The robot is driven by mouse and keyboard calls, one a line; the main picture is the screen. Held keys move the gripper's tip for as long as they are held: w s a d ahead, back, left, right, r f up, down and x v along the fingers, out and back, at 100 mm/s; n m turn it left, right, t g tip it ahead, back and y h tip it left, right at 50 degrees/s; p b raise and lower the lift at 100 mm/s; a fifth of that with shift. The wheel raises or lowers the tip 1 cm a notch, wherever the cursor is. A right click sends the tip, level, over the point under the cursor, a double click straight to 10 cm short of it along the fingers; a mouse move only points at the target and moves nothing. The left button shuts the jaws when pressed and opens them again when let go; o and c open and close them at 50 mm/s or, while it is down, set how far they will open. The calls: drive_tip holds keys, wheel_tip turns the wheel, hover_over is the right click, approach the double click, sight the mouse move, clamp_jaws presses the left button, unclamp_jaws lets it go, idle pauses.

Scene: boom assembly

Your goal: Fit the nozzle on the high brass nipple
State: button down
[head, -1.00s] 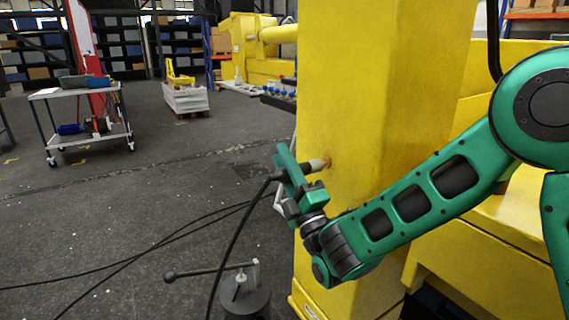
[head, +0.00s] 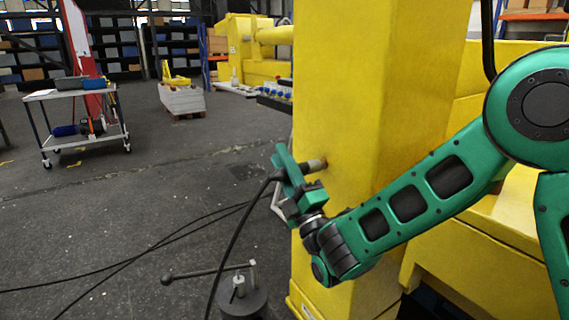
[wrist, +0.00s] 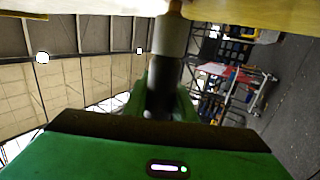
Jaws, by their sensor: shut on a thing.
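The nozzle (head: 314,165), a grey metal cylinder with a black rear part, points at the side of the yellow boom. My gripper (head: 290,174) is shut on it, with the black hose trailing down behind. In the wrist view the nozzle (wrist: 170,40) runs up from between my green fingers (wrist: 165,100) to the yellow surface. A small brass-coloured bit of the nipple (wrist: 175,6) shows at its front end. The nozzle's mouth meets or covers the nipple; I cannot tell how far it is on.
The yellow boom (head: 350,90) stands upright right beside my gripper. A dark round base with a lever (head: 240,300) stands on the floor below. Black cables (head: 150,250) cross the floor. A trolley (head: 80,120) and a pallet stack (head: 182,99) stand farther back; the floor between is open.

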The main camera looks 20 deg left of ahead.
drive_tip(key=shift+w+d, duration=0.35)
drive_tip(key=shift+w, duration=0.05)
drive_tip(key=c, duration=1.4)
unclamp_jaws()
